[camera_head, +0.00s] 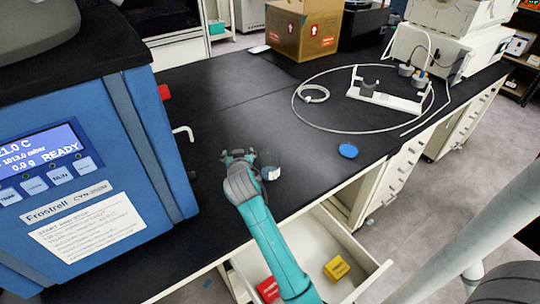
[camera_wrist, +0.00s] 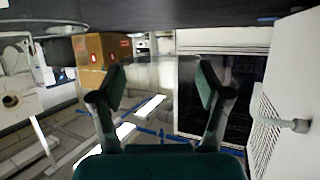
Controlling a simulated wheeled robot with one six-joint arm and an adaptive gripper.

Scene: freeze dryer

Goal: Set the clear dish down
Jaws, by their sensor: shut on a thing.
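My gripper (camera_head: 238,156) is over the black bench near its front edge, to the right of the blue freeze dryer. In the wrist view its two dark fingers (camera_wrist: 162,82) stand apart, with the clear dish (camera_wrist: 160,72) showing only as a faint, see-through patch between them. The gripper is shut on the dish.
The freeze dryer (camera_head: 75,170) reads READY. A blue disc (camera_head: 348,150) lies right of my gripper. A white stand (camera_head: 388,100) with looped tubing and a cardboard box (camera_head: 303,28) are farther back. An open drawer (camera_head: 370,282) holds red and yellow blocks. The bench middle is clear.

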